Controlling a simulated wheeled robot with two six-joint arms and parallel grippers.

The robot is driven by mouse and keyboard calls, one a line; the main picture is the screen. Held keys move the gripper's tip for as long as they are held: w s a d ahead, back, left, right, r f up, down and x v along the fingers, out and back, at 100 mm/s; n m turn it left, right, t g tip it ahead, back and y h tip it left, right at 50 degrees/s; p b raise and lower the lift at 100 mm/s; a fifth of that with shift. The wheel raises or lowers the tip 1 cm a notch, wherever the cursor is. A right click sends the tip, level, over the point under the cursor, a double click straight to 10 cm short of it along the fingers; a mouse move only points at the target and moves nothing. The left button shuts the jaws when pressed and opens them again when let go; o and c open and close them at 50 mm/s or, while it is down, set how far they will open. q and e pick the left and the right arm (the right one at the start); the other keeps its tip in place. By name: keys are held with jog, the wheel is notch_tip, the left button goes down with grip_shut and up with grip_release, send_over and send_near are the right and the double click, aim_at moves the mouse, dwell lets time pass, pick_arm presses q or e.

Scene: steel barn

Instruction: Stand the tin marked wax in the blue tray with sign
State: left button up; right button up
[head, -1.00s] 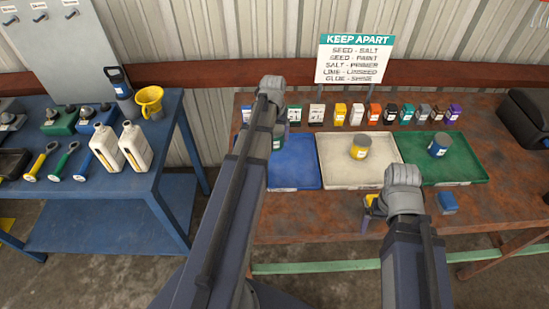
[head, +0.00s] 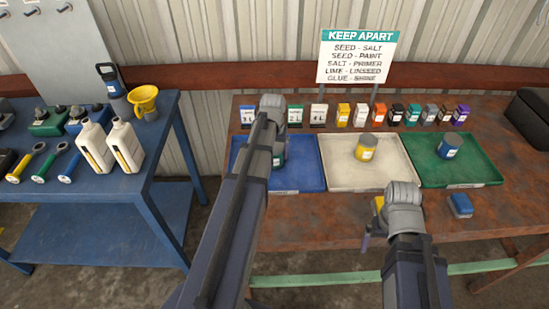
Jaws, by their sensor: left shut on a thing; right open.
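A teal tin (head: 279,159) with a pale label shows beside my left arm, over the blue tray (head: 308,172). My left gripper (head: 278,146) is shut on this tin; my arm hides most of the grip. I cannot read the label, nor tell whether the tin touches the tray floor. My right gripper (head: 375,228) is open at the table's front edge, partly hidden by its wrist, close to a small yellow object (head: 378,203). A yellow tin (head: 366,147) with a grey lid stands in the cream tray, and a blue tin (head: 449,146) in the green tray.
The "Keep apart" sign (head: 357,57) stands behind a row of small coloured containers (head: 360,114). A small blue object (head: 459,205) lies in front. A blue table (head: 130,188) with bottles stands left.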

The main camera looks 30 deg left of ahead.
pick_arm(q)
jog(key=shift+f, duration=0.15)
pick_arm(e)
jog(key=shift+f, duration=0.15)
pick_arm(q)
jog(key=shift+f, duration=0.1)
pick_arm(e)
jog(key=shift+f, duration=0.1)
pick_arm(q)
jog(key=shift+f, duration=0.15)
jog(key=o, duration=1.6)
jog(key=shift+r, duration=0.25)
jog(key=r+p, duration=0.4)
jog(key=s+r+p, duration=0.1)
jog(key=r+p, duration=0.7)
jog(key=shift+s+d, duration=0.2)
jog(key=shift+d, duration=0.05)
pick_arm(e)
notch_tip(320, 180, up, 12)
pick_arm(q)
jog(key=shift+f, duration=0.1)
jog(key=f+b, duration=0.4)
jog(key=w+f+b, duration=0.1)
jog(key=f+b, duration=0.7)
jog(key=shift+w+a, duration=0.2)
jog(key=shift+a, duration=0.05)
pick_arm(e)
notch_tip(320, 180, down, 12)
